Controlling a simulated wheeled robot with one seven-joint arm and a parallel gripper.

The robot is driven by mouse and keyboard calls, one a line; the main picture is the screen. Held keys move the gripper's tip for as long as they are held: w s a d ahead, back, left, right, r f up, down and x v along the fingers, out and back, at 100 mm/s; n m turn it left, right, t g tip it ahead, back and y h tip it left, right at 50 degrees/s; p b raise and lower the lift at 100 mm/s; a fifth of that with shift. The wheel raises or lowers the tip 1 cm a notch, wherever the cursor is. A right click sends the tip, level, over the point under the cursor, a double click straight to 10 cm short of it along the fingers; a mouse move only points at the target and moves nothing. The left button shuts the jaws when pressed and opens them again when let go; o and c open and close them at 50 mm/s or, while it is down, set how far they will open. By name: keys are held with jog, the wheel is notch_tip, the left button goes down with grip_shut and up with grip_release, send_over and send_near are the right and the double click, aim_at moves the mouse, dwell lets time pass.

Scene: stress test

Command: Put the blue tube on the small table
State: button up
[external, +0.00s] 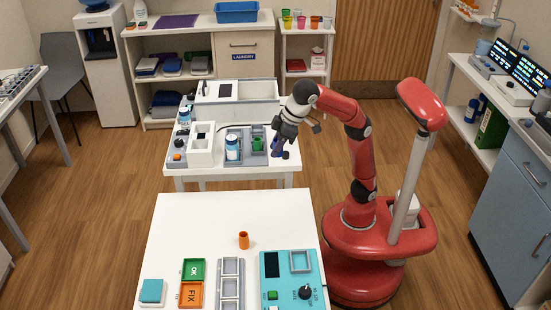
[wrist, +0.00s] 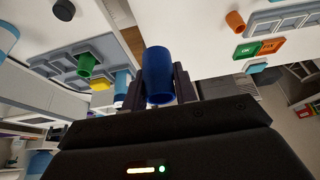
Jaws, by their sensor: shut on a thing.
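My gripper (external: 280,150) is shut on a blue tube (wrist: 158,74). In the wrist view the tube stands out between the two dark fingers, its open end towards the camera. In the external view the tube is small and partly hidden by the gripper, at the right front edge of the farther white table (external: 232,178). A nearer white table (external: 190,225) stands in front, apart from the gripper. The pictures do not settle which table is the small one.
The nearer table carries an orange tube (external: 243,240), a green OK tray (external: 193,269), an orange FIX tray (external: 190,295), a grey rack (external: 231,282) and a teal device (external: 275,282). Its back left is clear. The farther table holds machines and a tube rack (external: 246,147).

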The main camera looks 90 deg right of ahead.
jog(key=b, duration=0.7)
send_over(272, 200)
jog(key=s, duration=0.2)
jog(key=f, duration=1.4)
jog(key=shift+w+f, duration=0.1)
jog(key=shift+w, duration=0.15)
jog(key=shift+f, duration=2.7)
jog(key=shift+f+b, duration=0.1)
jog(key=shift+b, duration=0.2)
jog(key=shift+f, duration=0.15)
jog(key=o, duration=1)
jog(key=shift+o, duration=0.2)
jog(key=p+v, duration=0.1)
jog(key=v, duration=0.6)
jog(key=shift+o, duration=0.5)
jog(key=shift+s+r, duration=0.15)
jog(key=shift+r, duration=0.3)
